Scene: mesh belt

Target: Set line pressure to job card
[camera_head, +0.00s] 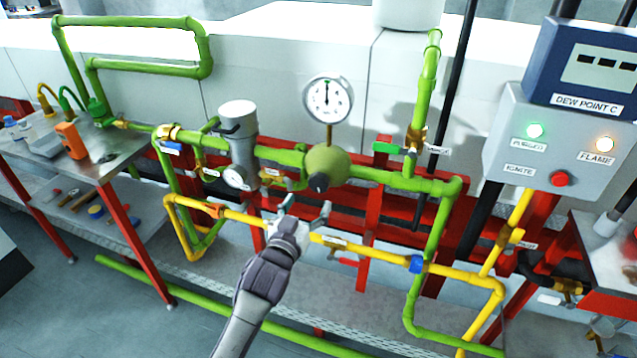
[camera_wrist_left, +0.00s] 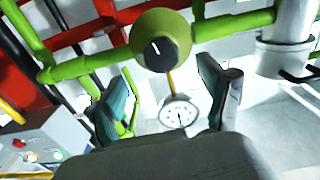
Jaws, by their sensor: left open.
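The pressure gauge (camera_head: 327,98) has a round white dial and stands on a brass stem above the green pipe; its needle points about straight up in the head view. It also shows in the left wrist view (camera_wrist_left: 179,113). Below it is a round green regulator (camera_head: 331,161) with a black knob (camera_head: 318,183) that has a white mark. In the left wrist view the knob (camera_wrist_left: 154,53) faces the camera, beyond the fingers. My left gripper (camera_head: 305,208) is open and empty, just below and apart from the knob. No job card is readable. My right gripper is not in view.
A grey filter cylinder (camera_head: 241,140) with a small gauge (camera_head: 237,178) stands left of the regulator. A yellow pipe (camera_head: 385,256) runs below. A control box (camera_head: 556,142) with lit lamps and a dew point display (camera_head: 592,70) is at right. A tool bench (camera_head: 125,150) is at left.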

